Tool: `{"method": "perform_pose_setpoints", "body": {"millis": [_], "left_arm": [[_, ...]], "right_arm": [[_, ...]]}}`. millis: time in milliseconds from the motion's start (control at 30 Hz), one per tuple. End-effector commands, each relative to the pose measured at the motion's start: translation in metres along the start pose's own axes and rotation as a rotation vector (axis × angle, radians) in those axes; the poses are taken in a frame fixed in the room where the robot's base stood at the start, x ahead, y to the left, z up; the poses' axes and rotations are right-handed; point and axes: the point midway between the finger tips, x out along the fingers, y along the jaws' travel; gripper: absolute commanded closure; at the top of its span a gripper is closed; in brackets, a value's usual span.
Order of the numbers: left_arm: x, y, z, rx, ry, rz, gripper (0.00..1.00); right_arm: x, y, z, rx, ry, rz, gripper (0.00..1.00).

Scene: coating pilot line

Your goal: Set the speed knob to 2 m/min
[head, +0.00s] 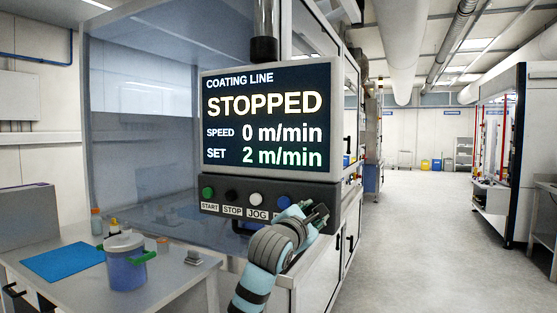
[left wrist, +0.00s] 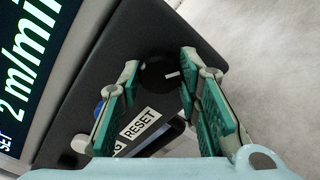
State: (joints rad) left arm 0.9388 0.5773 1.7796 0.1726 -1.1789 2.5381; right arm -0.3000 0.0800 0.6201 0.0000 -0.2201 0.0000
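The black round speed knob (left wrist: 158,74) with a white pointer mark sits on the dark control panel in the left wrist view; in the head view my gripper hides it. My left gripper (left wrist: 160,62) is open, one finger on each side of the knob, with a small gap at the left finger; I cannot tell whether the right finger touches. In the head view the left gripper (head: 318,214) is at the panel's right end. The display (head: 266,118) reads STOPPED, SPEED 0 m/min, SET 2 m/min. My right gripper is not in view.
Green START (head: 207,192), black STOP (head: 231,195), white JOG (head: 255,199) and a blue button (head: 284,202) line the panel left of the gripper. A RESET label (left wrist: 139,123) shows near the left finger. A bench (head: 160,290) with a blue-bodied pot (head: 126,272) stands at left.

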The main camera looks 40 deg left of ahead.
Motion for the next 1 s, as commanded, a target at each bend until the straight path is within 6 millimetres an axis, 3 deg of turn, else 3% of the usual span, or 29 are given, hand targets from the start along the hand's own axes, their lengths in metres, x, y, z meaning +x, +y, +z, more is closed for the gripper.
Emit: {"method": "perform_pose_setpoints", "body": {"millis": [33, 133, 167, 467, 800, 1000], "left_arm": [[0.0, -0.001, -0.001, 0.0, 0.004, -0.004, 0.62], [0.0, -0.001, -0.001, 0.001, 0.003, -0.003, 0.46], [0.0, -0.001, -0.001, 0.001, 0.003, -0.003, 0.45], [-0.002, 0.0, -0.001, 0.003, 0.001, 0.0, 0.45], [-0.053, -0.001, -0.002, 0.004, 0.0, 0.002, 0.45], [-0.061, 0.0, -0.001, 0.003, 0.001, 0.0, 0.45]], "right_arm": [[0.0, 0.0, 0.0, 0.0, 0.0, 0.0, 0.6], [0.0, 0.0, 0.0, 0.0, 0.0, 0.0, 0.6], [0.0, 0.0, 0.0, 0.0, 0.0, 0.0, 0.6], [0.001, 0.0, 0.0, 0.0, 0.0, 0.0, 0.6], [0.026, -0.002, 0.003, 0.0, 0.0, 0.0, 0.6], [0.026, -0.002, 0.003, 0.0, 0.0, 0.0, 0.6]]}}
